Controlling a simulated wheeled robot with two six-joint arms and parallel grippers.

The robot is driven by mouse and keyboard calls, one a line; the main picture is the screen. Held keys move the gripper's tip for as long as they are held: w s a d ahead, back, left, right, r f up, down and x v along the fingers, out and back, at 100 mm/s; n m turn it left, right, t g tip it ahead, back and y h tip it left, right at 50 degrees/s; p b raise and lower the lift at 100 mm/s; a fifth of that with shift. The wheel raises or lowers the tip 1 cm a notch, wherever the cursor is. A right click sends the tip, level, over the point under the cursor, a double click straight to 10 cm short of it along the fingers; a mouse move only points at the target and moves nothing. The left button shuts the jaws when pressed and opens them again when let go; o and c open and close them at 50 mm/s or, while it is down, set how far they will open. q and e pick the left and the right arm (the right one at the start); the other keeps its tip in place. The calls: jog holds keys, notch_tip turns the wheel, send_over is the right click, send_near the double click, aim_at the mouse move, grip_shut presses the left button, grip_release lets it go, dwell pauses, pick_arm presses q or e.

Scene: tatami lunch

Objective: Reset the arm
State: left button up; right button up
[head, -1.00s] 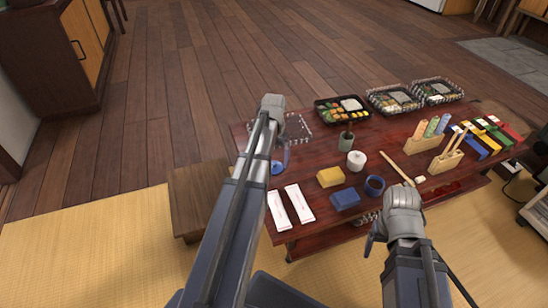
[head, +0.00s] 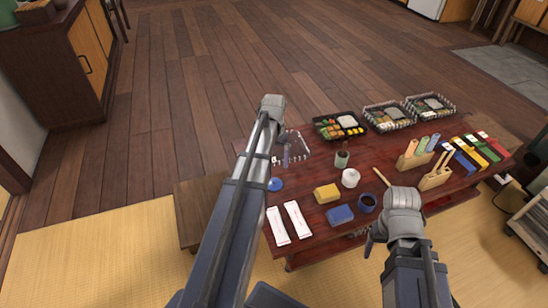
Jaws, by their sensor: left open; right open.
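I see nothing held in either gripper.
The table bears bento boxes (head: 339,126), a blue box (head: 340,215), a yellow box (head: 327,193), a white pot (head: 350,178), white packets (head: 297,221) and wooden holders (head: 435,180). A wooden bench (head: 203,213) stands at left. The floor beyond is clear.

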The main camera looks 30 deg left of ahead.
aim_at(274, 180)
pick_arm(q)
jog(key=shift+f, duration=0.1)
notch_tip(274, 180, down, 12)
jog(key=b, duration=1.2)
jog(key=shift+f+b, duration=0.3)
jog(key=shift+b, duration=0.05)
notch_tip(274, 180, up, 11)
jog(key=d+p, duration=0.2)
jog(key=p, duration=0.9)
jog(key=shift+w, duration=0.35)
dwell(1.3)
